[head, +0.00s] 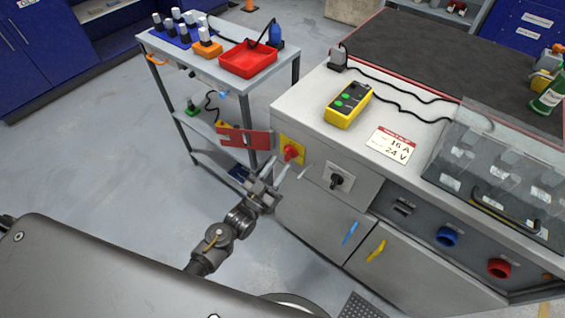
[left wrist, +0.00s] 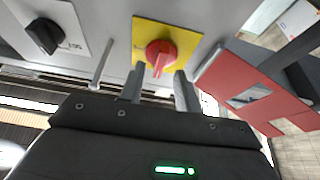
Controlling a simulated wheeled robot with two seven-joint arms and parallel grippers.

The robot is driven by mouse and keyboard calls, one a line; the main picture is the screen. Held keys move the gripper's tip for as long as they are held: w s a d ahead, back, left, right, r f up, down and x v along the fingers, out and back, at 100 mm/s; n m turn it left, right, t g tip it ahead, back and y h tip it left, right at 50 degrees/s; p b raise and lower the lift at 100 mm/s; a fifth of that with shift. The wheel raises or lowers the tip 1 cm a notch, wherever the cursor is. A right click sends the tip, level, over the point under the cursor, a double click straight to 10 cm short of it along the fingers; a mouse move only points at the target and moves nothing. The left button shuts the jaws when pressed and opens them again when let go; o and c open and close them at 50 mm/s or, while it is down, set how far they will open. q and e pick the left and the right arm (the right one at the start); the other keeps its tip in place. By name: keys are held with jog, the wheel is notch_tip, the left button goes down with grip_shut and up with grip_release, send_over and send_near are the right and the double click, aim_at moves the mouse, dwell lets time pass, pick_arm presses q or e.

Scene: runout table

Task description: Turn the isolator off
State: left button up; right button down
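The isolator is a red rotary knob (head: 291,152) on a yellow plate (head: 299,142), on the upper left of the grey cabinet's front. In the left wrist view the red knob (left wrist: 160,54) sits on its yellow plate (left wrist: 188,38), just beyond and between my fingertips. My left gripper (head: 277,171) is in front of and below the knob in the head view. Its two fingers (left wrist: 158,88) are apart with nothing held between them; contact with the knob cannot be told. My right gripper is not in view.
A red slotted flap (head: 240,138) stands out left of the isolator. A black rotary switch (head: 337,182) is to its right, with a thin pale rod (head: 304,172) between. A trolley (head: 180,78) with a red tray (head: 248,60) stands left. Floor in front is clear.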

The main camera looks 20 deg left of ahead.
pick_arm(q)
jog(key=b+v, duration=0.1)
jog(key=v, duration=0.7)
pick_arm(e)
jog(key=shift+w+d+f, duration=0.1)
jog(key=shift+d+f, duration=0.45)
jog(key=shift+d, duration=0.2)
